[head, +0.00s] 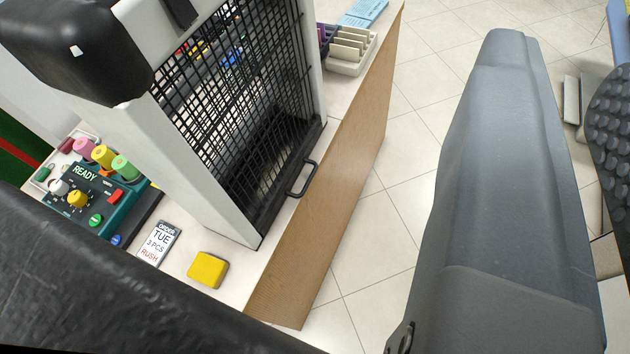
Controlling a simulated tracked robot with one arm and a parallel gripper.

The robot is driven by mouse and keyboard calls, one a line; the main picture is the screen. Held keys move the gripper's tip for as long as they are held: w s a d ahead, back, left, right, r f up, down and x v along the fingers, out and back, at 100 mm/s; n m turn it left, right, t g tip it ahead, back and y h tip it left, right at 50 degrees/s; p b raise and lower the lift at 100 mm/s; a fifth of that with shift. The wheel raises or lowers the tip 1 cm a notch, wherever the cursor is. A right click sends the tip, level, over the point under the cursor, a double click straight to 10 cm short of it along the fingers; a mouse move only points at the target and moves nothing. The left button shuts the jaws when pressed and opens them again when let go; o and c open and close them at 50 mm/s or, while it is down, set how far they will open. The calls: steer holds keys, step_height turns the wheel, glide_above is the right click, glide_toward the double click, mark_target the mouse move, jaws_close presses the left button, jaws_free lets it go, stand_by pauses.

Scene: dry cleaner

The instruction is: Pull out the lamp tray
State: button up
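A black tray front with a black bar handle (301,178) sits at the foot of a white-framed cabinet with a black mesh front (235,75). I take this low black part for the lamp tray; its front looks flush with the cabinet, and its inside is hidden behind the mesh. Large dark and grey parts close to the camera fill the lower left and the right, and I take these for parts of me. I cannot make out my fingertips among them. Nothing is seen touching the handle.
The cabinet stands on a wood-sided counter (338,190). Tiled floor (410,150) lies open beside the counter.

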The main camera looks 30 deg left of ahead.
steer(key=w+a+f+n+g+y+p, duration=0.25)
steer(key=w+f+n+y, duration=0.25)
steer(key=f+n, duration=0.85)
steer(key=w+a+f+n+g+y+p, duration=0.25)
steer(key=w+f+n+y, duration=0.4)
steer(key=f, duration=1.25)
steer(key=w+a+f+n+g+y+p, duration=0.1)
steer(key=w+a+f+n+g+y, duration=0.25)
steer(key=f+n, duration=1.05)
steer(key=w+a+f+m+b, duration=0.1)
steer(key=w+a+f+b, duration=0.1)
steer(key=a, duration=0.3)
steer(key=w+a+f+b, duration=0.1)
steer(key=w+a+f, duration=0.1)
steer(key=w+a, duration=0.2)
steer(key=shift+a+f+m+h+b, duration=0.15)
steer(key=shift+a+m+h+b, duration=0.2)
steer(key=shift+a, duration=0.9)
jaws_close()
